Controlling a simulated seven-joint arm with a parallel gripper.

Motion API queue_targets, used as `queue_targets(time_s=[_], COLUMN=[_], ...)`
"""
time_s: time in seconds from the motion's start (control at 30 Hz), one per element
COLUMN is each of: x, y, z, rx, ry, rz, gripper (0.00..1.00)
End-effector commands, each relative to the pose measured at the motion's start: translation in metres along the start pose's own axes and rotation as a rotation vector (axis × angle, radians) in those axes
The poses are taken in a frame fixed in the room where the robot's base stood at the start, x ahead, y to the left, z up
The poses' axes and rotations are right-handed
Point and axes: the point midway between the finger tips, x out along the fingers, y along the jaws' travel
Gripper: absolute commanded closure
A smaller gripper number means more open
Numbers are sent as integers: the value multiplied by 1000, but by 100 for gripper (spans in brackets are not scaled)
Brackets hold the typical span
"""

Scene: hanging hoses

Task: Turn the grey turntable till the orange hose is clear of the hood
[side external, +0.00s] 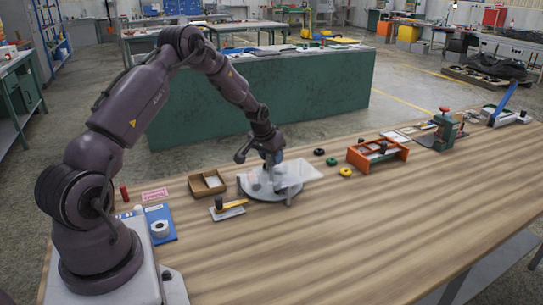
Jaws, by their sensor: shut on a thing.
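The grey turntable (283,199) is a round disc lying on the wooden bench, right of the arm's base. A clear, see-through hood (300,172) stands over part of it, and its outline is faint. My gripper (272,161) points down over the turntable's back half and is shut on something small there. The held part is too small and too covered by the jaws to tell apart from the turntable. I cannot make out the orange hose in this view, so whether it is clear of the hood cannot be seen.
A brown open box (207,183) and a small plate with a yellow-handled tool (230,209) stand close left of the turntable. An orange tray (378,153), a yellow ring (345,172) and a green press (444,130) are to the right. The bench front is clear.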

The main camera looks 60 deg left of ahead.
Motion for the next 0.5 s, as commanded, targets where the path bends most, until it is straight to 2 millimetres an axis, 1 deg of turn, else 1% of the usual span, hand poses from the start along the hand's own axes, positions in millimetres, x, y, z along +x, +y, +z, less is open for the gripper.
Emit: queue_targets(time_s=[0.5], x=[-1], y=[0], z=[1], rx=[236], ry=[-4], rz=[102], gripper=[100])
